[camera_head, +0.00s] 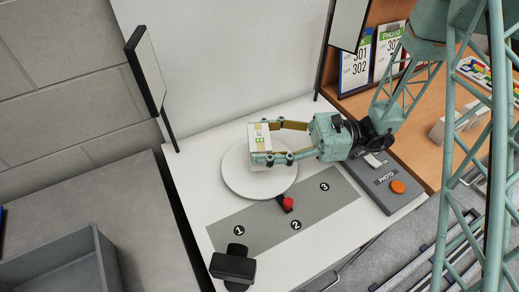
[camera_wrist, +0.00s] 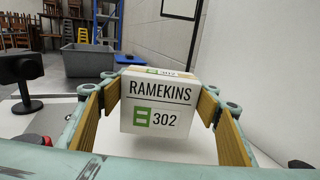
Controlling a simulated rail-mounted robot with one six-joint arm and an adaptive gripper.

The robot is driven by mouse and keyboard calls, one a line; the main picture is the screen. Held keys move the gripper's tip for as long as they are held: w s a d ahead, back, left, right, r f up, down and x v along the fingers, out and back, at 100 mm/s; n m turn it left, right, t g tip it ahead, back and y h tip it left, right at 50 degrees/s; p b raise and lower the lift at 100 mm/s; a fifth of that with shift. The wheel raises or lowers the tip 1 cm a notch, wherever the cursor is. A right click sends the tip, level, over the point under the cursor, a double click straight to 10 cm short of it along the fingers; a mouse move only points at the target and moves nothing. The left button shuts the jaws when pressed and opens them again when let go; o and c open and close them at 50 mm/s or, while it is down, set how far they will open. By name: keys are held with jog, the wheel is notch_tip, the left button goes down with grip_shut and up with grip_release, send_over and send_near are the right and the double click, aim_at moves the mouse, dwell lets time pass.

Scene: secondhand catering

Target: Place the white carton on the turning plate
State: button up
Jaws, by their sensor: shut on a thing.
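The white carton (camera_head: 259,143) is held between the fingers of my gripper (camera_head: 277,142), over the back right part of the white round turning plate (camera_head: 236,178). In the wrist view the carton (camera_wrist: 158,103) reads "RAMEKINS" and "302" with a green mark. My gripper's padded fingers (camera_wrist: 160,118) are shut on its two sides. The carton looks upright. I cannot tell whether its base touches the plate, as the gripper hides it.
A red-topped knob (camera_head: 288,202) is by the plate's front edge. A grey strip numbered 1 to 3 (camera_head: 262,224) lies in front, with a black camera (camera_head: 233,266) at its left. A grey control box with an orange button (camera_head: 397,187) stands right. Lamp panels flank the white backdrop.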

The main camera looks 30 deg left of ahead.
jog(key=shift+f+b, duration=0.45)
jog(key=shift+f, duration=1.3)
jog(key=shift+f, duration=0.1)
jog(key=o, duration=1)
jog(key=shift+p+v, duration=0.8)
jog(key=shift+v, duration=5.2)
